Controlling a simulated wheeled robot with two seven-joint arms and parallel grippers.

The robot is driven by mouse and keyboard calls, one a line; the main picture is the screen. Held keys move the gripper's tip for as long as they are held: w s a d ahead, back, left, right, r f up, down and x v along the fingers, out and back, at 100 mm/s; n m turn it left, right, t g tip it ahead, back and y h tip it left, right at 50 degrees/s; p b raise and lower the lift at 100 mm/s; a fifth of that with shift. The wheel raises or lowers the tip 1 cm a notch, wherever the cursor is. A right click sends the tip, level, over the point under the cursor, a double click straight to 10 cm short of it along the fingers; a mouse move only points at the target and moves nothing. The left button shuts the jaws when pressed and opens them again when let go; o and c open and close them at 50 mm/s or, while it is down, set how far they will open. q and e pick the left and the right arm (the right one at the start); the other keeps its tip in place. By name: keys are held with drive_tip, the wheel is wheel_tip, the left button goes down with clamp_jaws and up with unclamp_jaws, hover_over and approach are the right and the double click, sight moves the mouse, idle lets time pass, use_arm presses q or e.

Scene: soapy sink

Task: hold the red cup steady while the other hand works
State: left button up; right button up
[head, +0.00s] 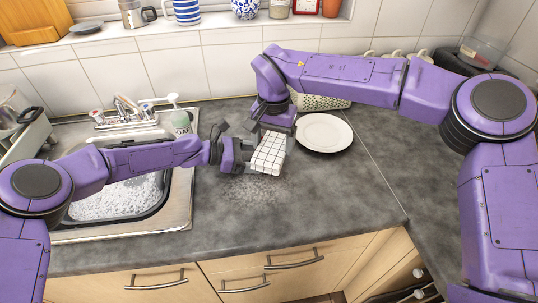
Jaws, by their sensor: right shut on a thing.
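A white block with a dark grid of lines (268,154) is held at the middle of the counter, close to its surface. My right gripper (274,134) comes down from above and is shut on this block. My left gripper (246,152) comes in from the left, its tip close beside the block. I cannot tell if it touches the block, or whether its jaws are open or shut. I see no clear red cup on the counter. A reddish-brown pot (332,8) on the back shelf is cut off by the top edge.
A sink with foam (120,200) and a tap (125,108) is at the left. A soap bottle (181,123) stands behind my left arm. A white plate (324,133) lies right of the block, near a white perforated basket (322,102). The front counter is clear.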

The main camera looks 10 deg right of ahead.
drive_tip(key=shift+r, duration=3.2)
use_arm(q)
drive_tip(key=o, duration=0.8)
drive_tip(key=v, duration=1.1)
use_arm(e)
drive_tip(key=shift+a, duration=0.1)
use_arm(q)
drive_tip(key=shift+a+r, duration=0.15)
drive_tip(key=shift+a, duration=0.35)
